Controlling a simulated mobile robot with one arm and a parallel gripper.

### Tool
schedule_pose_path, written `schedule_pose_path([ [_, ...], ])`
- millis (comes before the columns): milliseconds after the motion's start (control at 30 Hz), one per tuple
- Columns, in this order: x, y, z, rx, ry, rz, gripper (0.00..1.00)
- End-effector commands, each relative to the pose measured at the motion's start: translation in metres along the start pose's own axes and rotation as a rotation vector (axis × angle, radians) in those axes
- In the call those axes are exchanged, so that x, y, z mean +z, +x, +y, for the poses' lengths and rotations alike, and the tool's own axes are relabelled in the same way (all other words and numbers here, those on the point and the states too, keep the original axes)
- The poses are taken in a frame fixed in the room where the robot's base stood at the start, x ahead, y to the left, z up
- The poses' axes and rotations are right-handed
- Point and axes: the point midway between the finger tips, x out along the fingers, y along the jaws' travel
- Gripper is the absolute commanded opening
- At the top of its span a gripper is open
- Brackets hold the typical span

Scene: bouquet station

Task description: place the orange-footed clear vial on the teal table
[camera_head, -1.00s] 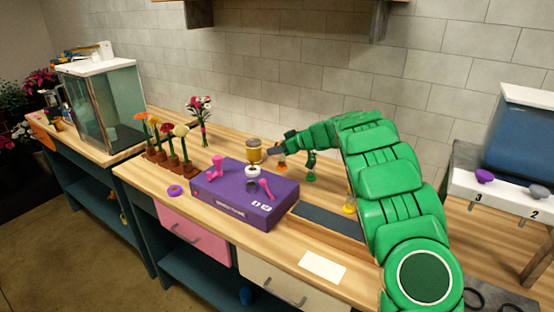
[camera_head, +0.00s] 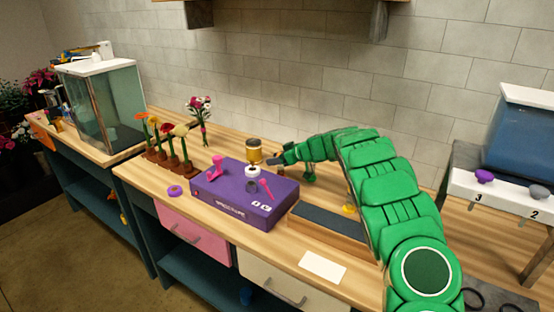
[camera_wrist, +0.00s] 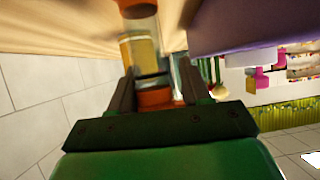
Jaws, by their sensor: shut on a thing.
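My gripper (camera_head: 272,160) is at the back of the main wooden worktop, just right of a gold-and-white cylinder (camera_head: 254,146). In the wrist view my gripper (camera_wrist: 155,88) is shut on an orange part (camera_wrist: 154,98), which looks like the foot of the orange-footed clear vial. The vial's clear body is hard to make out there. In the head view I cannot make the held vial out clearly. Two wooden-topped tables with teal frames show: the main one (camera_head: 345,238) and one at left (camera_head: 98,152) bearing a glass tank.
A purple box (camera_head: 230,205) with small pink tools lies in front of my gripper. A dark-topped tray (camera_head: 325,222) is right of it. Flowers in brown holders (camera_head: 170,160) stand left. A glass tank (camera_head: 105,105) covers much of the left table.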

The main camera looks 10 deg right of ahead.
Motion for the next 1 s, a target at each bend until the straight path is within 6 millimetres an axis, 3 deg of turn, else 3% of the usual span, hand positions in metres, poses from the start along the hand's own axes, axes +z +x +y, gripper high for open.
schedule_pose_path([
  [233, 0.001, 0.001, 0.0, 0.0, -0.001, 0.001, 0.0],
  [267, 0.001, 0.001, 0.0, 0.0, -0.001, 0.0, 0.5],
  [400, 0.001, 0.0, 0.0, 0.0, -0.001, 0.0, 0.71],
  [767, -0.001, -0.001, 0.0, 0.0, -0.001, 0.0, 0.73],
  [1000, -0.001, -0.023, 0.001, 0.002, 0.002, -0.001, 0.73],
])
